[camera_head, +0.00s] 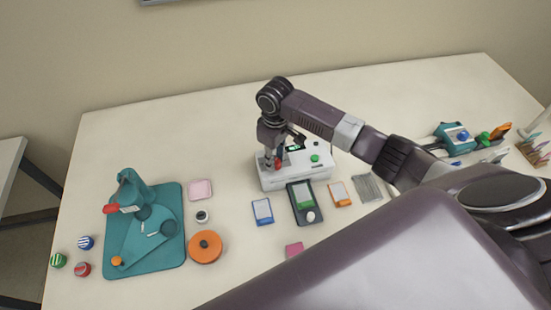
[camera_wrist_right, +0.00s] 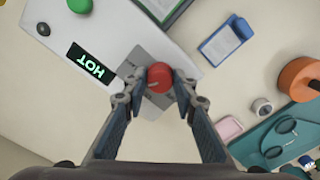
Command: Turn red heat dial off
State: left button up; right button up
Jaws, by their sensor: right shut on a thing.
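The white laminator (camera_head: 295,176) stands at the middle of the table. Its red heat dial (camera_head: 278,163) is at the machine's left end, largely behind my right gripper (camera_head: 272,158) in the head view. In the right wrist view the red dial (camera_wrist_right: 159,77) sits on a grey plate between the fingertips of my right gripper (camera_wrist_right: 160,98), which is closed around it. A dark display (camera_wrist_right: 90,67) beside it reads HOT in green letters. A green knob (camera_head: 315,158) is on the laminator's right side. My left gripper is not in view.
A teal mat with a teal device (camera_head: 130,190) lies at the left, with an orange disc (camera_head: 205,247) beside it. A dark handheld device (camera_head: 303,203) and small cards lie in front of the laminator. The table behind the laminator is clear.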

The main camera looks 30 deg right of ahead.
jog(key=shift+n, duration=0.9)
jog(key=o, duration=1.2)
jog(key=shift+c, duration=0.2)
notch_tip(320, 180, up, 12)
